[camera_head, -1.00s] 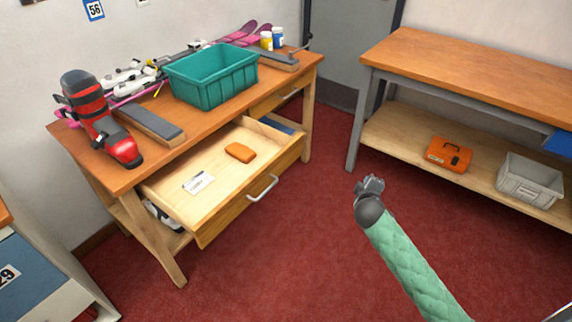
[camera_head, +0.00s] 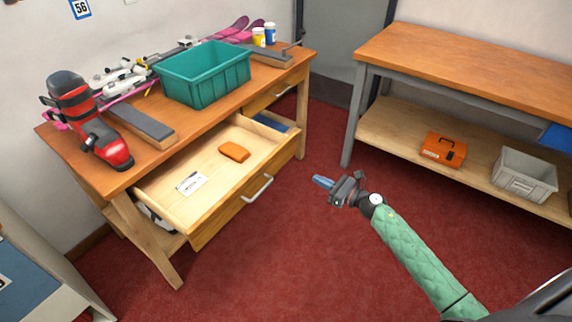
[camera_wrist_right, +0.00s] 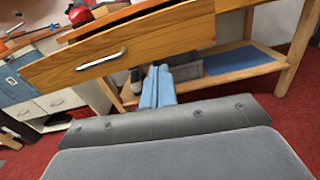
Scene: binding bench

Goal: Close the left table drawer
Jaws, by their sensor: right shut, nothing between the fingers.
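The left table drawer (camera_head: 222,213) is pulled well out of the workbench (camera_head: 75,168). An orange item (camera_head: 234,152) and a white card (camera_head: 192,183) lie inside it. Its metal handle (camera_head: 257,188) is on the front panel. My right gripper (camera_head: 322,181) is shut and empty, above the floor to the right of the drawer front and apart from it. In the right wrist view the blue fingers (camera_wrist_right: 158,87) are together, and the drawer front (camera_wrist_right: 125,45) with its handle (camera_wrist_right: 101,59) is ahead, up and left. My left gripper is not in view.
The second drawer (camera_head: 275,94) right of the open one looks shut. A teal crate (camera_head: 205,85) and a red-black ski boot (camera_head: 92,125) stand on the bench top. Another bench (camera_head: 460,60) stands at right. Red floor (camera_head: 290,240) before the drawer is clear.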

